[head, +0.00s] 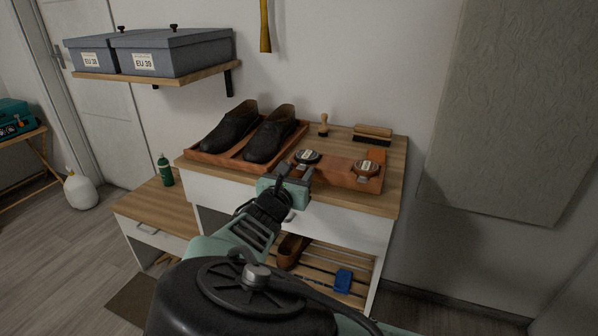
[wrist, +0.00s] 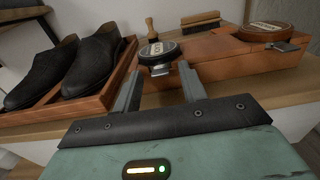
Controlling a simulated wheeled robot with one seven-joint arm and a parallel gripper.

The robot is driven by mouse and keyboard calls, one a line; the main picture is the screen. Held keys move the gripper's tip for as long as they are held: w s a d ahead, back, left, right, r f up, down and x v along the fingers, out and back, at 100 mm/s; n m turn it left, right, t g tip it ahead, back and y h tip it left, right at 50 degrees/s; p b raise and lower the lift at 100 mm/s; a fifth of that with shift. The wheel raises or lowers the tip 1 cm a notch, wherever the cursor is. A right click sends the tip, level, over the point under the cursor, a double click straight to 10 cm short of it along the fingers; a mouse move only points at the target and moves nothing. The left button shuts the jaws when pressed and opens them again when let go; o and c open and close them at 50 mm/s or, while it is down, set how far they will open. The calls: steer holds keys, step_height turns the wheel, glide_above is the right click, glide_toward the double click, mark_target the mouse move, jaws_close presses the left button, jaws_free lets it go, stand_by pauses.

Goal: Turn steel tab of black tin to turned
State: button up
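The black tin (head: 307,156) sits at the left end of a reddish-brown wooden box on the cabinet top. In the wrist view the black tin (wrist: 158,50) is just beyond my fingers, with its small steel tab (wrist: 160,70) at the near edge, facing me. My gripper (head: 297,173) is at the front of the box, close to the tin. In the wrist view my gripper (wrist: 159,70) is open, one finger on each side of the tab. I cannot tell whether either finger touches it.
A brown tin (head: 367,167) with its own tab sits at the box's right end. A tray (head: 190,158) with black shoes (head: 268,135) stands left of the box. A small brush (head: 323,126) and a wide brush (head: 373,134) are behind. A shelf with grey boxes (head: 172,52) hangs upper left.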

jaws_close()
steer(key=shift+m, duration=0.4)
steer(key=m+b, duration=0.2)
steer(key=m, duration=0.3)
steer(key=shift+f+m, duration=0.15)
steer(key=shift+m, duration=0.15)
steer(key=m+b, duration=0.3)
steer(key=m, duration=0.1)
steer(key=shift+f, duration=0.1)
steer(key=shift+m+b, duration=1.05)
steer(key=shift+m, duration=0.45)
